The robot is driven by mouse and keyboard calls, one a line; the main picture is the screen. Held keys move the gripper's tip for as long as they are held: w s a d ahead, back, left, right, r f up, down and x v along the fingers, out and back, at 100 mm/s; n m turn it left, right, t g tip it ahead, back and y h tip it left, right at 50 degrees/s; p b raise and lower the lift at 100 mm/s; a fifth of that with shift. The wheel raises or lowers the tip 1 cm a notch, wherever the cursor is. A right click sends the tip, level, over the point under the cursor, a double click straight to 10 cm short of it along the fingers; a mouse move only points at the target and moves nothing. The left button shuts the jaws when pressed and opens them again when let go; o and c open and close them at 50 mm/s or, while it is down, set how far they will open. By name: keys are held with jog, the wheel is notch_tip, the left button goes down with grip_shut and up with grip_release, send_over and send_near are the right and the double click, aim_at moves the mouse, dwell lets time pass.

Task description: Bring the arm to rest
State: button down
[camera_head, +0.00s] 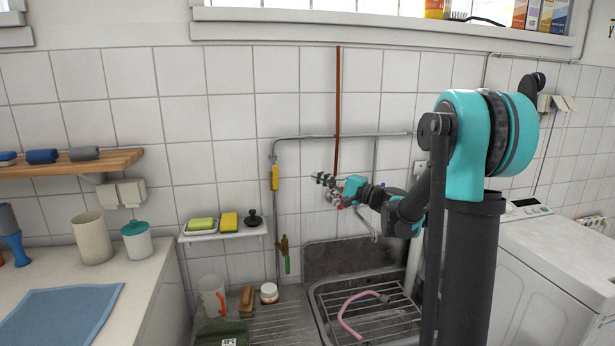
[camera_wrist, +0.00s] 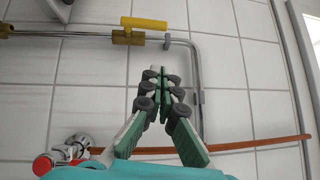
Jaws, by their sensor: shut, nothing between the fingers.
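My gripper (camera_head: 320,178) is shut and empty. It is held up in front of the tiled wall, above the sink, and points left. In the wrist view my gripper (camera_wrist: 154,72) has its fingertips together with only wall tiles behind them. My arm reaches in from the right, folded at the shoulder and raised clear of the sink. The gripper partly covers the wall tap, whose red handle (camera_wrist: 42,165) shows in the wrist view.
The sink (camera_head: 315,298) below has a rack and a pink hose (camera_head: 347,315). A small shelf (camera_head: 228,233) with sponges hangs to the left. Pipes and a yellow valve handle (camera_wrist: 144,23) are near the gripper. A washing machine (camera_head: 550,265) stands right, a counter (camera_head: 150,270) left.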

jog(key=s+d+f+n+g+h, duration=0.2)
jog(key=s+f+h, duration=0.2)
jog(key=s+f, duration=0.4)
jog(key=s+d+f+n+g+h, duration=0.2)
jog(key=s+f+h, duration=0.1)
jog(key=s+f, duration=0.55)
jog(key=s+d+f+n+h, duration=0.1)
jog(key=s+d+f+h, duration=0.4)
jog(key=s+d, duration=0.3)
jog(key=s+d+f+n+g+h, duration=0.1)
jog(key=s+d+f+n+h, duration=0.1)
jog(key=s+d+f+h, duration=0.3)
jog(key=s+d+f, duration=0.2)
jog(key=s+d, duration=0.1)
jog(key=s, duration=0.1)
jog(key=shift+s+d+f, duration=0.35)
jog(key=shift+s+d, duration=0.05)
